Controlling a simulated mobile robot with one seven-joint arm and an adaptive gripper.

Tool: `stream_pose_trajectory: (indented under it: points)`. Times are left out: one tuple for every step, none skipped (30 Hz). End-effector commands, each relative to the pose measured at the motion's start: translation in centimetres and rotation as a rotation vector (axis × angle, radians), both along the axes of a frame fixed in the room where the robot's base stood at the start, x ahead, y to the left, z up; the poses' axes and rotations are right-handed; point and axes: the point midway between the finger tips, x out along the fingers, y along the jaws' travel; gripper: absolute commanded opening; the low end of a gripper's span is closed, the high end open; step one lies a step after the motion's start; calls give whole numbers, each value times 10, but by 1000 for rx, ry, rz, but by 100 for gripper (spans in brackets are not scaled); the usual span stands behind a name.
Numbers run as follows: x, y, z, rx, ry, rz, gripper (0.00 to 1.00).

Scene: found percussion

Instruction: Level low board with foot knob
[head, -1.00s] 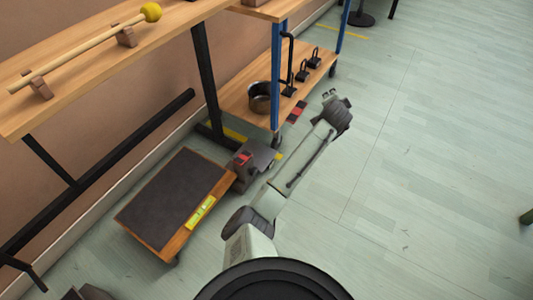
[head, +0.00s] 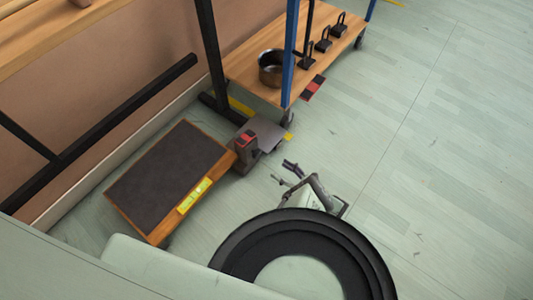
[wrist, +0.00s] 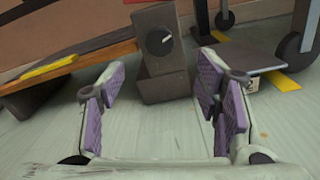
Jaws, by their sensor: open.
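The low board (head: 165,178), a wooden frame with a dark mat, stands on the floor at left. A yellow spirit level (head: 195,196) lies along its near right edge. In the wrist view the board's edge (wrist: 100,53) slopes up to the right, with the level (wrist: 48,67) on it. A dark grey block with a red top (head: 246,150) is at the board's right corner. The wrist view shows a round knob with a white pointer (wrist: 160,40) on the block's face. My gripper (head: 283,172) is open and empty, its purple-padded fingers (wrist: 160,78) apart in front of the block, not touching it.
A wheeled shelf cart (head: 240,80) with a metal pot (head: 272,68) and several black handled weights stands behind. A grey plate (head: 265,134) lies right of the block. A black bench leg (head: 212,60) rises behind the board. The floor at right (head: 450,170) is clear.

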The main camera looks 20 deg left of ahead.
Motion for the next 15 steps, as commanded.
stream_pose_trajectory:
  points:
    - [2,6,1,0,-1,2,58]
    - [4,10,1,0,-1,2,58]
    - [6,16,1,0,-2,3,58]
    - [8,21,1,0,-2,2,58]
    - [10,27,1,-1,-3,2,58]
    - [12,34,0,-1,-3,3,58]
    - [14,40,0,-2,-2,2,58]
    - [16,45,0,-3,-2,1,58]
    - [19,53,0,-2,-2,2,58]
    - [21,58,0,-2,-2,2,58]
    - [23,63,0,-4,-2,2,58]
    - [25,69,0,-3,-2,1,58]
    - [26,73,0,-4,-2,2,58]
    - [28,77,-1,-4,-1,1,58]
    - [29,82,-1,-4,-1,2,58]
